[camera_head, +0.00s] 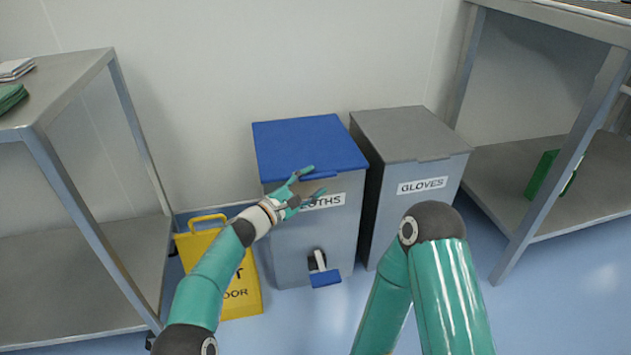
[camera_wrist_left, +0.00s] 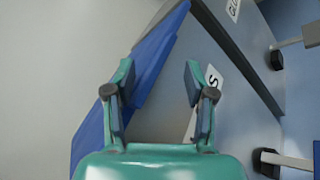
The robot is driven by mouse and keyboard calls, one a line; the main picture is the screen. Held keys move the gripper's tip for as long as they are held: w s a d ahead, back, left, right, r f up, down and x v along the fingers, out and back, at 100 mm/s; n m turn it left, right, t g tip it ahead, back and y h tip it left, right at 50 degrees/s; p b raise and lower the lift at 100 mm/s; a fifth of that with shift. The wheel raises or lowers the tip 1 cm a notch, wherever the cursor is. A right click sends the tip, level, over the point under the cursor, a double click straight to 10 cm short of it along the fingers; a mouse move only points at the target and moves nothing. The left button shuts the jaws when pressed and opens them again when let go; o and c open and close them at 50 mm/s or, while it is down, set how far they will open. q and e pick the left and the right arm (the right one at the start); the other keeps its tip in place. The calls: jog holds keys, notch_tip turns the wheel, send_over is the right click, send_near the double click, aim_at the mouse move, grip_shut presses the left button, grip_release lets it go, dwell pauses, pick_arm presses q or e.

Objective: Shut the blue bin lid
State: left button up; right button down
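The blue lid (camera_head: 300,142) lies flat over the top of the grey cloths bin (camera_head: 333,235), and no gap shows under its visible front edge. My left gripper (camera_head: 314,181) is open with nothing between its fingers. It is at the lid's front edge, in front of the bin's label; I cannot tell whether it touches the lid. In the left wrist view, the two fingers (camera_wrist_left: 160,85) stand apart, with the lid (camera_wrist_left: 152,58) behind and beside the left one. My right arm shows at the lower right, but its gripper is out of view.
A grey-lidded gloves bin (camera_head: 408,137) stands close on the right. A blue pedal (camera_head: 325,278) sticks out low on the cloths bin. A yellow floor sign (camera_head: 243,292) leans at its left. Metal tables (camera_head: 75,75) flank both sides.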

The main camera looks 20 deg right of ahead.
pick_arm(q)
jog(key=shift+w+a+f, duration=0.15)
jog(key=shift+a+f, duration=0.05)
jog(key=shift+f, duration=0.35)
jog(key=shift+a, duration=0.35)
jog(key=r+v, duration=0.1)
jog(key=v, duration=1)
jog(key=shift+s, duration=0.3)
